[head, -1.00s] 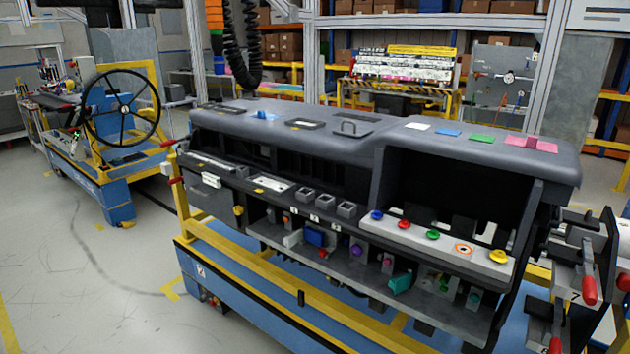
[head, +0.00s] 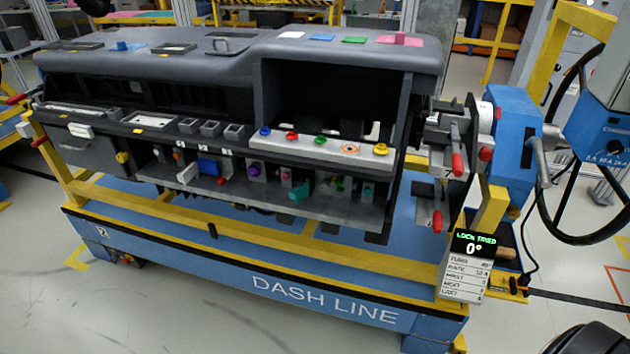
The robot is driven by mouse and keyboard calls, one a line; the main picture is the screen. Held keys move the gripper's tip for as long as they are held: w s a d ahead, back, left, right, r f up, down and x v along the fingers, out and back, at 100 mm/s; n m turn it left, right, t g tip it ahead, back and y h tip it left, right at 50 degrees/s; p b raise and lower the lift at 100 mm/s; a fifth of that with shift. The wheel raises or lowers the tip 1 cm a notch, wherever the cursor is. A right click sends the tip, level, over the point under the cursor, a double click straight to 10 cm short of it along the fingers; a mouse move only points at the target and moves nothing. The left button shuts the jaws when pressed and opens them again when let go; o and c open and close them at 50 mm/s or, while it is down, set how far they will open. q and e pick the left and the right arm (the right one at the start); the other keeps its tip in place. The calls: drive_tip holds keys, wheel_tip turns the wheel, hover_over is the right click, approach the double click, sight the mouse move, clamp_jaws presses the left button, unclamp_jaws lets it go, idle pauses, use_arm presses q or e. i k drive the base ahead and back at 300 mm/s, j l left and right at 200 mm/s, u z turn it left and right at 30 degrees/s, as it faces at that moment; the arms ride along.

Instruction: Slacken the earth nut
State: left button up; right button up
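The dark grey dashboard module (head: 345,50) lies lengthwise on a blue and yellow stand. I cannot pick out the earth nut for certain at this size. A light grey strip (head: 335,145) on the module's right half carries a blue, a red, a green and a yellow knob and an orange ring mark. Below it, a shelf (head: 345,211) holds small coloured parts, among them a teal piece (head: 299,193), a purple knob (head: 254,168) and a blue block (head: 208,167). Neither of my grippers is in view.
The stand's blue beam (head: 220,270) reads DASH LINE. A clamp with red handles (head: 457,164) and a blue post (head: 513,135) stand at its right end. A steering wheel stands far right. The front floor is clear.

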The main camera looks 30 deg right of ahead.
sight(324, 186)
drive_tip(key=i+z, duration=0.1)
drive_tip(key=z, duration=0.4)
drive_tip(key=i+j+z, duration=0.1)
drive_tip(key=z, duration=0.4)
drive_tip(key=j+z, duration=0.1)
drive_tip(key=z, duration=0.35)
drive_tip(key=i+j+z, duration=0.1)
drive_tip(key=z, duration=0.4)
drive_tip(key=i+j+z, duration=0.1)
drive_tip(key=j+z, duration=0.35)
drive_tip(key=j, duration=0.4)
drive_tip(key=j+z, duration=0.45)
drive_tip(key=j, duration=1)
drive_tip(key=k+j+z, duration=0.1)
drive_tip(key=j, duration=0.5)
drive_tip(key=l+u, duration=0.1)
drive_tip(key=u, duration=0.7)
drive_tip(key=k+l+u, duration=0.1)
drive_tip(key=u, duration=0.7)
drive_tip(key=k+u, duration=0.1)
drive_tip(key=u, duration=0.3)
drive_tip(key=z, duration=0.5)
drive_tip(key=i+z, duration=0.15)
drive_tip(key=z, duration=0.35)
drive_tip(key=j+z, duration=0.1)
drive_tip(key=z, duration=0.4)
drive_tip(key=j+z, duration=0.1)
drive_tip(key=z, duration=0.4)
drive_tip(key=i+j, duration=0.05)
